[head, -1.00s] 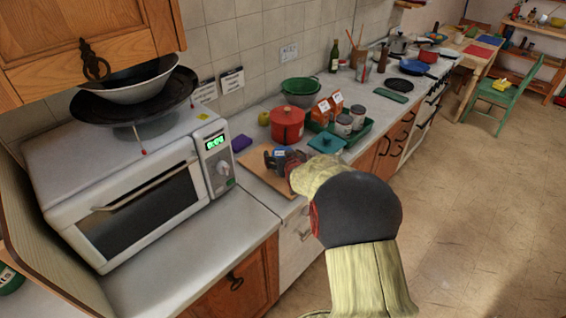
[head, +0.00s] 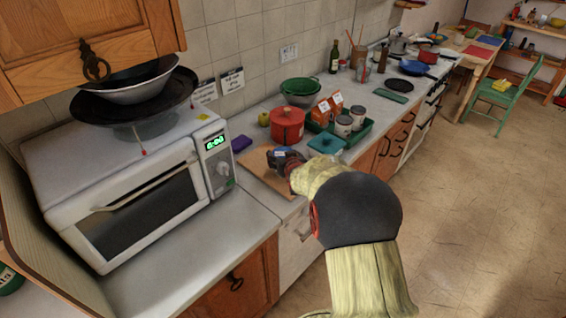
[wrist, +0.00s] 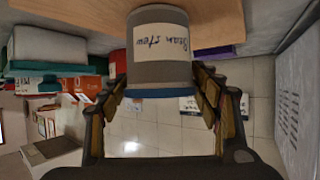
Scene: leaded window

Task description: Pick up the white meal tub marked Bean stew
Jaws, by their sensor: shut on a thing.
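The meal tub (wrist: 160,68) fills the upper middle of the wrist view. It is pale grey-white with a blue lid (wrist: 163,92) and a white label reading Bean stew, which appears upside down there. My gripper (wrist: 160,84) is shut on it, one finger on each side of its body. In the head view my gripper (head: 284,162) is over the wooden board, and the blue lid (head: 283,153) shows between the fingers. The rest of the tub is mostly hidden there by the gripper. I cannot tell whether its base touches the board.
The wooden board (head: 258,176) lies on the counter right of the white microwave (head: 60,165). A red pot (head: 288,127) stands just behind, with a purple item (head: 241,143) to the left. A teal-lidded container (head: 326,143) and green tray (head: 362,134) with cans are close on the right.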

